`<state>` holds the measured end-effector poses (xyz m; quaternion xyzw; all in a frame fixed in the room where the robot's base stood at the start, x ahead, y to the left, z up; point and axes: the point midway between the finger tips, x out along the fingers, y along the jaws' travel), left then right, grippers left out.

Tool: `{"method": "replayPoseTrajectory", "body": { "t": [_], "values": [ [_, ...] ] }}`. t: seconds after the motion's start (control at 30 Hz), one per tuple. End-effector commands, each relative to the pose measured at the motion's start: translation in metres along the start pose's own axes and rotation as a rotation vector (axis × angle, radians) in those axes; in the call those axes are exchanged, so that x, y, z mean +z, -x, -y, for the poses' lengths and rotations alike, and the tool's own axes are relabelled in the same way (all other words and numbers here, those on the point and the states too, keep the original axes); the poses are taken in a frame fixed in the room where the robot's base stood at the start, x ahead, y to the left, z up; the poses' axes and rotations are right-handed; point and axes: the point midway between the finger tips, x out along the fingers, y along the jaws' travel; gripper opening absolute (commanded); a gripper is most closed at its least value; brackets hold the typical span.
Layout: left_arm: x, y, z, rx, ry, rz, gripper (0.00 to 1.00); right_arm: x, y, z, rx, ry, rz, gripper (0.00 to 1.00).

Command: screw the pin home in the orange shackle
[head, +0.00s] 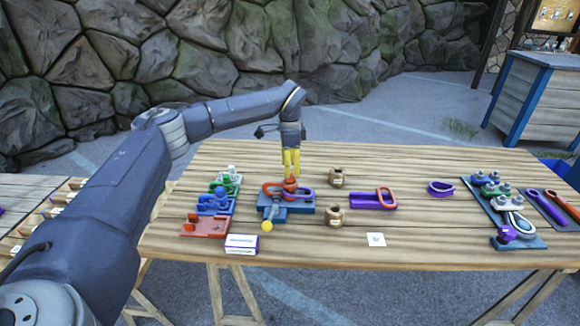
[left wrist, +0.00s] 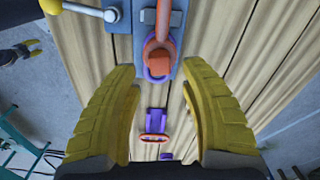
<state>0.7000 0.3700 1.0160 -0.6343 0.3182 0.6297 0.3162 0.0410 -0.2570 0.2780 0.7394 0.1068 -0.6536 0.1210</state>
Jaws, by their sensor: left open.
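The orange shackle (head: 273,189) sits on a blue fixture plate (head: 300,209) left of the table's middle, and shows in the left wrist view (left wrist: 163,22) with a purple ring (left wrist: 151,72) at its end. A blocky orange piece (left wrist: 159,64) lies within that ring; I cannot tell how deep the pin sits. A bar with a yellow knob (head: 267,226) sticks out in front of the plate. My left gripper (head: 291,174) points down just above the shackle. Its yellow fingers are open and empty, one on each side in the wrist view. My right gripper (left wrist: 36,46) shows small, off the table's edge.
A blue tool board (head: 525,240) is farther right.

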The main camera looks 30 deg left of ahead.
Motion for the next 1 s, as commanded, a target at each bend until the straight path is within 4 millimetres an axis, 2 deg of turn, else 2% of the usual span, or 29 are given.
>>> {"method": "replayPoseTrajectory", "body": {
  "t": [0.47,1.0],
  "values": [
    [0.000,-0.001,0.000,0.001,0.008,0.000,0.44,0.000,0.000,0.000,0.000,0.000,0.000,0.44],
    [0.000,-0.025,0.000,0.002,0.008,0.001,0.44,0.000,0.000,0.000,0.000,0.000,0.000,0.44]
  ]
}}
